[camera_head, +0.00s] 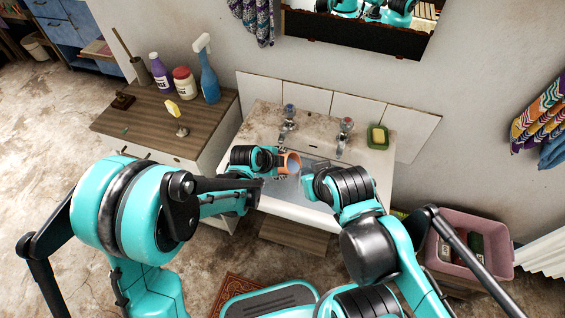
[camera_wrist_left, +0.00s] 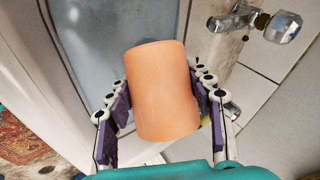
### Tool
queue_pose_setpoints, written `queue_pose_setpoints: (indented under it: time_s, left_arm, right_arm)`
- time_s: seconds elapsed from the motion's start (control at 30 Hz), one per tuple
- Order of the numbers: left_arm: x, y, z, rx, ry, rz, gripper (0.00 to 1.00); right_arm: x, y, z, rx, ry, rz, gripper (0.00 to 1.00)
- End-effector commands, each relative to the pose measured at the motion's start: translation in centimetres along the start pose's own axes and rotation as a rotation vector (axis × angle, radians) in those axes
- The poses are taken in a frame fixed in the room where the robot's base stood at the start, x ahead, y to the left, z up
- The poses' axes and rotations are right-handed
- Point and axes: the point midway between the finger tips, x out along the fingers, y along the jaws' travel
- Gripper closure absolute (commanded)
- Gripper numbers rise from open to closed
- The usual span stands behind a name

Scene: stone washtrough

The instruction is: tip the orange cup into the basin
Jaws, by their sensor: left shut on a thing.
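The orange cup (camera_head: 291,164) is above the left part of the pale basin (camera_head: 278,204) in the head view. It lies tilted, with its mouth seeming to face right. My left gripper (camera_head: 279,161) is shut on the cup's sides. In the left wrist view the cup (camera_wrist_left: 163,92) sits between both finger pads of the left gripper (camera_wrist_left: 160,95), over the bluish basin floor (camera_wrist_left: 90,35). Whether anything is in the cup is hidden. My right gripper (camera_head: 306,184) is over the basin, right of the cup and apart from it; its fingers are not clear.
Two taps (camera_head: 289,115) (camera_head: 345,127) stand at the basin's back. A green soap dish (camera_head: 377,137) is on the right rim. A wooden cabinet (camera_head: 150,128) on the left carries bottles and a blue spray bottle (camera_head: 208,75). A pink crate (camera_head: 468,225) stands right.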

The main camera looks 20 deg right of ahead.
Motion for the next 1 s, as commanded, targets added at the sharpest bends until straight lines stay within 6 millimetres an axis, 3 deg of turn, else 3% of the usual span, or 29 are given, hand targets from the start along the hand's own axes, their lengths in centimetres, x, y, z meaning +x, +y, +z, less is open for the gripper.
queue_pose_setpoints:
  time_s: [0.3, 1.0]
  left_arm:
    - [0.12, 0.17, -0.28, 0.079, -0.097, -0.034, 0.81]
    - [0.11, 0.16, -0.27, 0.078, -0.096, -0.033, 0.81]
  right_arm:
    - [0.34, 0.0, 0.25, 0.0, 0.0, 0.0, 1.0]
    - [0.32, 0.0, 0.23, 0.0, 0.0, 0.0, 1.0]
